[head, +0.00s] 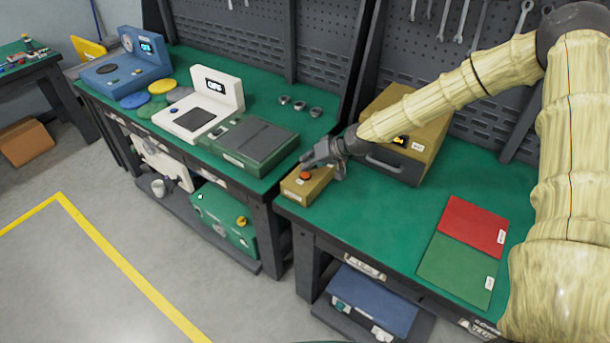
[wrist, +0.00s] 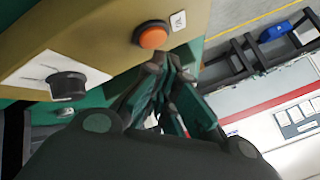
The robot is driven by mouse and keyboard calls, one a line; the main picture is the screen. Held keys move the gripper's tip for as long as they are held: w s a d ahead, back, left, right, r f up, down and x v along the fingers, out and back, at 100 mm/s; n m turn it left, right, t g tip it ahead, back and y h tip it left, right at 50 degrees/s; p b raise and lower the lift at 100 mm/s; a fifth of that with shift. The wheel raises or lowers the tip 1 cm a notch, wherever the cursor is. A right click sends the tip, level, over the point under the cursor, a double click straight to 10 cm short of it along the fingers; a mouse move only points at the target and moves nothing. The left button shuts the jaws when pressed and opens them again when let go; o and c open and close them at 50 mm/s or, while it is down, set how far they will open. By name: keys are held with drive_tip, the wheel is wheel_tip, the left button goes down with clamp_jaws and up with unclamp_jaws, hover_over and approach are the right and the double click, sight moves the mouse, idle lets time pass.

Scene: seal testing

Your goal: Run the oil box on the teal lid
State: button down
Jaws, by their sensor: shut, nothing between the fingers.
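A small tan box (head: 294,192) with an orange button (head: 305,176) sits at the left front corner of the right bench. In the wrist view the orange button (wrist: 152,37) is beside a small label (wrist: 178,21) that appears to read OIL. My gripper (head: 306,162) is shut and empty, just above and behind the button in the head view. In the wrist view its fingertips (wrist: 170,60) are close to the button; I cannot tell whether they touch. A larger tan box (head: 425,125) with a small display stands behind. I cannot make out a teal lid.
A green case (head: 250,142), a white tester (head: 200,112) and a blue tester (head: 125,68) stand on the left bench, with coloured discs (head: 160,86) nearby. Red (head: 472,226) and green (head: 455,268) mats lie on the right bench. The bench between box and mats is clear.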

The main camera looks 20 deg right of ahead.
sight(307, 173)
idle(0.3)
drive_tip(key=shift+f+b, duration=0.4)
drive_tip(key=shift+b, duration=0.05)
drive_tip(key=shift+f+b, duration=0.3)
drive_tip(key=shift+f, duration=0.1)
idle(0.7)
drive_tip(key=shift+r, duration=0.2)
drive_tip(key=shift+r+p, duration=0.4)
drive_tip(key=shift+r, duration=0.25)
drive_tip(key=shift+r+p, duration=1.3)
drive_tip(key=shift+r, duration=1.2)
drive_tip(key=shift+w, duration=0.1)
idle(1.0)
